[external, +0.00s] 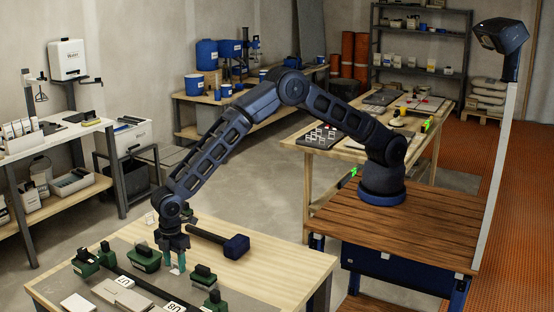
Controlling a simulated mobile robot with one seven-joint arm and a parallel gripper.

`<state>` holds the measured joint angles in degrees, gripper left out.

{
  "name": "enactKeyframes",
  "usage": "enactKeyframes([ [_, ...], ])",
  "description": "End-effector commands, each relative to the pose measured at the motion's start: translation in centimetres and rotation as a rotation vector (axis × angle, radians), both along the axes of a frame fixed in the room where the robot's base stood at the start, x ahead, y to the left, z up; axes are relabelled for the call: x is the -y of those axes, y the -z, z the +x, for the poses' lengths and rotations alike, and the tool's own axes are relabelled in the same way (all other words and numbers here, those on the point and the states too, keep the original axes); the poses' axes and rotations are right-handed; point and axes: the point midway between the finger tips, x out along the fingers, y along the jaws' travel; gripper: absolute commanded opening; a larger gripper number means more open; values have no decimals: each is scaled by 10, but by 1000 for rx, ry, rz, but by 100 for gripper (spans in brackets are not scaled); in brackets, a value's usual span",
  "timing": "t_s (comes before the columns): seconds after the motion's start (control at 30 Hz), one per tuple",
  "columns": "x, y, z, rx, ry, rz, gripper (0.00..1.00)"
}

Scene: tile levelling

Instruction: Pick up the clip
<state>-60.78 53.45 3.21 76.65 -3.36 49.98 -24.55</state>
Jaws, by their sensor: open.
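A small pale piece (175,271), which looks like a clip, shows at the fingertips. I cannot tell whether the fingers touch it or whether it stands on the grey board (203,282) below. Another small whitish piece (150,217) is at the table's back left edge, partly near my wrist; it is too small to identify.
A dark mallet (235,246) lies behind my gripper. Green-based suction lifters (147,258) stand left, and another lifter (215,301) stands in front. Grey tiles (78,304) and a dark bar (140,283) lie on the board. The wooden tabletop (285,268) is clear on the right.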

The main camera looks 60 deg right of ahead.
Motion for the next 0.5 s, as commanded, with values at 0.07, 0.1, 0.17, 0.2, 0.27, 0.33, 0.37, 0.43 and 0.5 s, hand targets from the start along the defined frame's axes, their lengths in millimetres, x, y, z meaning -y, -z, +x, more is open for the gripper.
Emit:
enactKeyframes([
  [0.07,0,8,0,-1,1,-1,45],
  [0.1,0,9,0,0,1,-1,45],
  [0.17,0,10,0,0,1,-1,45],
  [0.2,0,10,0,0,1,0,45],
  [0.27,0,10,0,0,1,0,45],
  [0.33,0,10,0,0,0,0,40],
  [0.37,0,10,0,0,0,0,34],
  [0.43,0,9,0,0,0,0,20],
  [0.5,0,9,0,0,0,0,13],
])
